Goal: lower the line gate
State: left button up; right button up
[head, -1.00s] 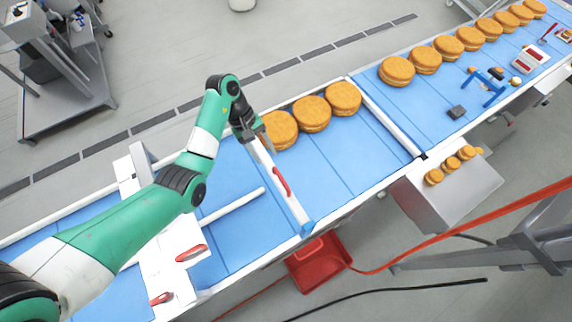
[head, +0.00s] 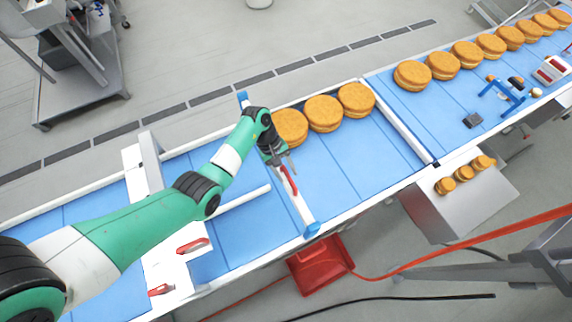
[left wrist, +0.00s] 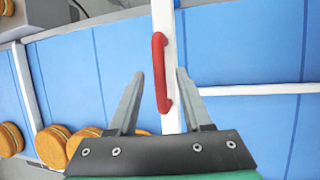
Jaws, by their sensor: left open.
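The line gate (head: 301,207) is a white bar with blue ends lying across the blue conveyor. Its red handle (head: 289,180) is fixed near the middle, and the handle also shows in the left wrist view (left wrist: 160,75). My left gripper (head: 288,163) is over the bar at the handle's upper end in the head view. In the left wrist view its open fingers (left wrist: 159,73) stand on either side of the handle, with gaps, and hold nothing. My left arm hides part of the bar. My right gripper is not in view.
Three filled rounds (head: 323,113) sit on the belt just right of the gate; several more (head: 466,55) lie farther up the line. Another white bar (head: 405,129) crosses the belt. White plates with red handles (head: 193,246) are at lower left. A red bin (head: 318,268) stands below.

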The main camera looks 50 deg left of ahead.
pick_arm(q)
jog(key=shift+c, duration=0.3)
grip_shut()
dwell(1.1)
